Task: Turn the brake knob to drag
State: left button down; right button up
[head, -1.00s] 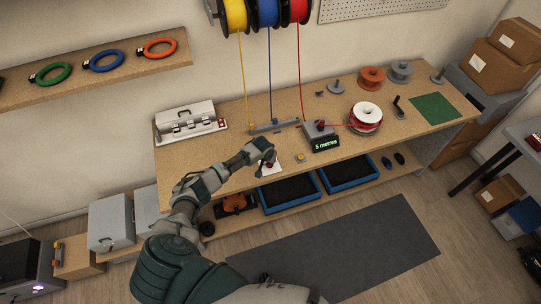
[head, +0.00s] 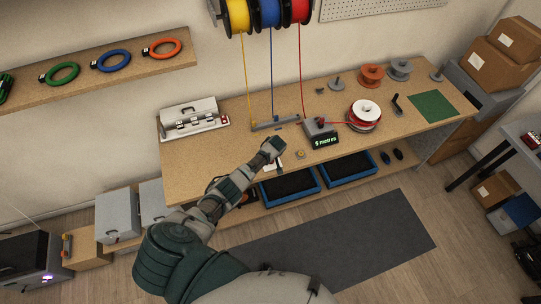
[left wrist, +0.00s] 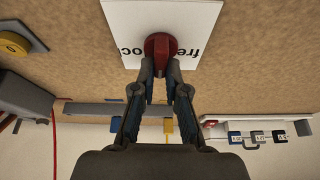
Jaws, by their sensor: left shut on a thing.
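The red brake knob (left wrist: 159,47) sits on a white label plate (left wrist: 118,18) on the bench in the left wrist view. The plate's letters appear upside down, with "fre" on the right and "oc" on the left; the rest is hidden or cut off. My left gripper (left wrist: 160,68) is shut on the knob, one finger on each side. In the head view my left gripper (head: 276,152) is low over the bench's front edge and hides the knob there. A bit of the white plate (head: 267,168) shows beside it. My right gripper is not in view.
A "5 metres" counter box (head: 320,134) stands to the right of the gripper, with a red wire running to a white spool (head: 365,110). A small yellow button (head: 300,154) is close by. A grey bar (head: 275,123) lies behind, under hanging wires.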

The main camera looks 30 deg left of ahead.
pick_arm(q)
jog(key=shift+s+d+f, duration=0.15)
jog(key=shift+s+f, duration=0.15)
jog(key=shift+f, duration=0.05)
jog(key=c, duration=1.2)
grip_release()
jog(key=shift+c, duration=0.2)
jog(key=shift+o, duration=0.2)
jog(key=shift+w, duration=0.1)
jog(key=shift+w+r, duration=0.1)
jog(key=v, duration=1.1)
jog(key=shift+r, duration=0.4)
jog(key=shift+d, duration=0.1)
